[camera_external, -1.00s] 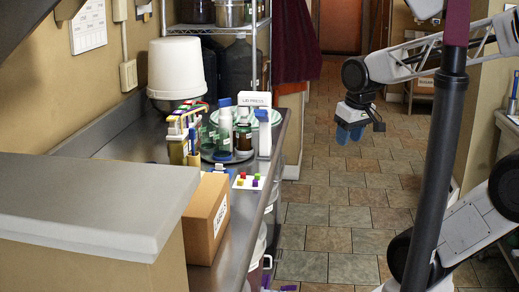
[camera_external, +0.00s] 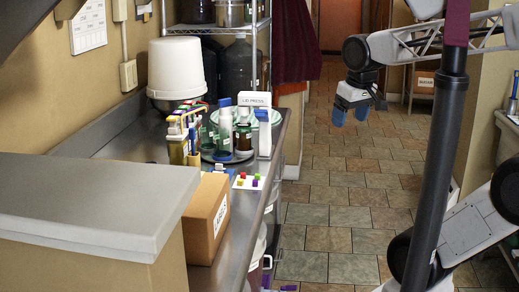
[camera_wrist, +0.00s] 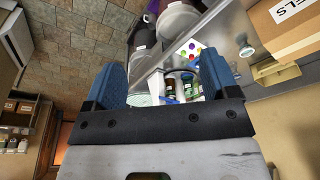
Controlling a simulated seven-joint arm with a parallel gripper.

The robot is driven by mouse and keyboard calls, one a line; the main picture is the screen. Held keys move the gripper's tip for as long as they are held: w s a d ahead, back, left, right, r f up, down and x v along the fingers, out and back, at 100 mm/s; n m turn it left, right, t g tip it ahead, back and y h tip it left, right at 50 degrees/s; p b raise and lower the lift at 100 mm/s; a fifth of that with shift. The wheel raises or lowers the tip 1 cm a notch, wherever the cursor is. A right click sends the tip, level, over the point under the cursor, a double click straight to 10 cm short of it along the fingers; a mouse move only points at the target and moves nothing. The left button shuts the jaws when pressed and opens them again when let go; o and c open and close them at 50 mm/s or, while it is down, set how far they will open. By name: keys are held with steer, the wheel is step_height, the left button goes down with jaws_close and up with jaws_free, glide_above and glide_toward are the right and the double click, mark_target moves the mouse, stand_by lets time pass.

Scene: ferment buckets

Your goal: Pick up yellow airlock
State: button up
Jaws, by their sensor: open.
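Several small coloured pieces sit on a white card (camera_external: 236,184) on the steel counter; red, green and purple ones show. A small yellow piece, likely the yellow airlock (camera_external: 240,182), seems to be among them, but it is tiny here. The same card and pieces show beyond the fingers in the wrist view, near the top middle. My gripper (camera_external: 350,115) is open and empty, with blue fingers pointing down. It hangs over the tiled floor, well to the right of the counter and apart from the card. Both fingers show in the wrist view (camera_wrist: 162,75).
A cardboard box (camera_external: 207,218) stands at the near side of the card. Bottles (camera_external: 243,139), a white lid press box (camera_external: 264,135) and a rack with coloured tops (camera_external: 178,145) stand behind it. A white bucket (camera_external: 176,66) is at the wall. Open floor lies between counter and arm.

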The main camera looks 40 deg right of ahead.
steer(key=w+a+r+m+g+y, duration=0.2)
steer(key=w+a+m+y, duration=0.15)
steer(key=w+a, duration=0.85)
steer(key=w+a+r+m+g+y, duration=0.1)
steer(key=w+a+r+m+y, duration=0.25)
steer(key=w+a, duration=0.85)
steer(key=w+a+f+m+g+y, duration=0.1)
steer(key=w+a+f+m+y, duration=0.15)
steer(key=a, duration=0.95)
steer(key=w+a+f+m+g+y, duration=0.15)
steer(key=w+a, duration=0.25)
steer(key=a, duration=0.9)
steer(key=w+a+f+m+g+y, duration=0.2)
steer(key=w+a+m, duration=0.1)
steer(key=a, duration=0.9)
steer(key=shift+t, duration=0.25)
steer(key=f, duration=2.3)
steer(key=shift+w+a+f, duration=0.25)
steer(key=shift+a+f, duration=0.05)
steer(key=shift+a, duration=0.1)
steer(key=shift+f, duration=0.5)
steer(key=shift+a, duration=0.1)
steer(key=shift+x, duration=1.25)
